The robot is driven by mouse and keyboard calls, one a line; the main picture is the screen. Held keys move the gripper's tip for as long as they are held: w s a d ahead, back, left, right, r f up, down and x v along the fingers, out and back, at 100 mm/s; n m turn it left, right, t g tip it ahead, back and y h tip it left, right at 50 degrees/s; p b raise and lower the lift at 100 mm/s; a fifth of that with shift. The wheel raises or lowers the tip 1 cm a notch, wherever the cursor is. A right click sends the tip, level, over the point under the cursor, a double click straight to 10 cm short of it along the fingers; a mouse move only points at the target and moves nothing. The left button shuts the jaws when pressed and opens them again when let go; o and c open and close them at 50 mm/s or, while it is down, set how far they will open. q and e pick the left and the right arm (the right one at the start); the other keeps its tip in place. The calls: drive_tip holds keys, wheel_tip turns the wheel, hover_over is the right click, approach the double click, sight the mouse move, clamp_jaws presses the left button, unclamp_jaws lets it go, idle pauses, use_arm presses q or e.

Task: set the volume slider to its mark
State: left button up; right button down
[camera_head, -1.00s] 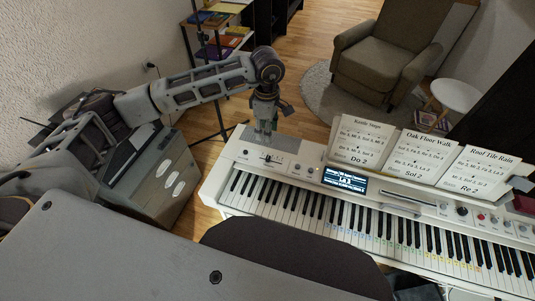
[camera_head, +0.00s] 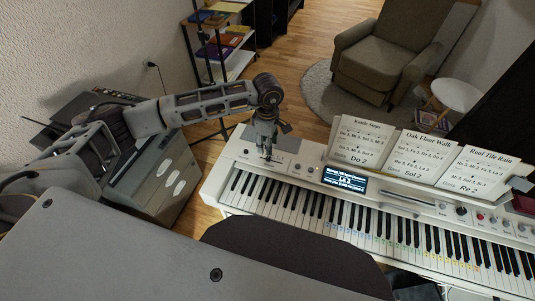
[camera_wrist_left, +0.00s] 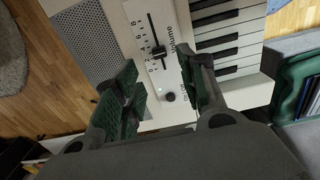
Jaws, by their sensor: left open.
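The volume slider (camera_wrist_left: 157,51) is a black cap on a dark vertical slot beside the printed word "Volume" and a number scale. In the left wrist view the cap sits in the lower half of the slot, near the low numbers. The target mark cannot be made out. My left gripper (camera_wrist_left: 158,68) is open, its green-padded fingers on either side of the lower slot. I cannot tell whether they touch the cap. In the head view my left gripper (camera_head: 266,151) points down over the piano's left end and mostly covers the slider. My right gripper is not in view.
The white piano (camera_head: 236,153) runs to the right, with a lit screen (camera_head: 345,180) and song sheets (camera_head: 362,142) standing behind the keys. A round black knob (camera_wrist_left: 170,96) sits below the slider in the wrist view, next to a speaker grille (camera_wrist_left: 95,40).

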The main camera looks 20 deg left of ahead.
sight(268, 158)
use_arm(q)
wheel_tip(268, 158, down, 5)
drive_tip(key=shift+f, duration=0.9)
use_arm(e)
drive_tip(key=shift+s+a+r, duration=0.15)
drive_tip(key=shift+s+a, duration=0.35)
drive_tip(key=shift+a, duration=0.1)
